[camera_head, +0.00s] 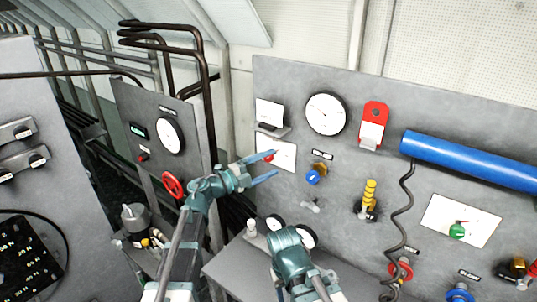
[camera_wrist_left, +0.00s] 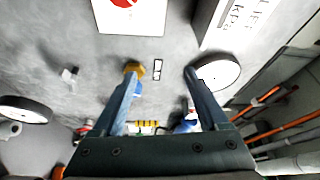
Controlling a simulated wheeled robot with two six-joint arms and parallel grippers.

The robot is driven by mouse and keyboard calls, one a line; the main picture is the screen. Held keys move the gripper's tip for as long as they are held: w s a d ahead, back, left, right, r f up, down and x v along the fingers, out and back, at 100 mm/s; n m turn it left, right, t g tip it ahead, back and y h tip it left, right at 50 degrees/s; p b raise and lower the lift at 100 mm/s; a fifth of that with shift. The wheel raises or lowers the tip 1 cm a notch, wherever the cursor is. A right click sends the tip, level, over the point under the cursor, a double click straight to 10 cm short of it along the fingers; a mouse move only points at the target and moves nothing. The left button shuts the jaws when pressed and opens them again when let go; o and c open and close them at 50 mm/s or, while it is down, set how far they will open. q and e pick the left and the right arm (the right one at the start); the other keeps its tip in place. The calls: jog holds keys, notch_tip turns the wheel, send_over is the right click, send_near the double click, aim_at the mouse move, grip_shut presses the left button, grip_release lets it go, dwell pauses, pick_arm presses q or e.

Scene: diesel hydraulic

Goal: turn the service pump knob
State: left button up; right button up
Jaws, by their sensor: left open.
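A small blue knob (camera_head: 313,177) with a yellow piece (camera_head: 320,168) above it sits on the grey wall panel under a small label. I cannot read the label, so I cannot tell if it names the service pump. My left gripper (camera_head: 276,164) is open and empty, just left of that knob in the head view. In the left wrist view the yellow piece (camera_wrist_left: 134,67) shows at the tip of one finger of my left gripper (camera_wrist_left: 162,74), with blue partly hidden behind the finger. I cannot tell if they touch. My right arm shows low in the head view, its jaws hidden.
The panel carries a round gauge (camera_head: 326,114), a red plate (camera_head: 374,125), a yellow fitting (camera_head: 369,195), a blue cylinder (camera_head: 465,160) and a green knob (camera_head: 457,230). A coiled black cable (camera_head: 405,210) hangs down. A red handwheel (camera_head: 172,185) is behind my left arm.

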pick_arm(q)
jog(key=s, duration=0.5)
jog(key=shift+s+r, duration=0.1)
jog(key=shift+r, duration=0.15)
jog(key=n+t+y+b, duration=0.3)
jog(key=n+t+y, duration=0.2)
jog(key=n, duration=1.3)
send_near(267, 158)
jog(key=x, duration=1.1)
jog(key=shift+a+f, duration=0.1)
jog(key=shift+f, duration=0.1)
grip_shut()
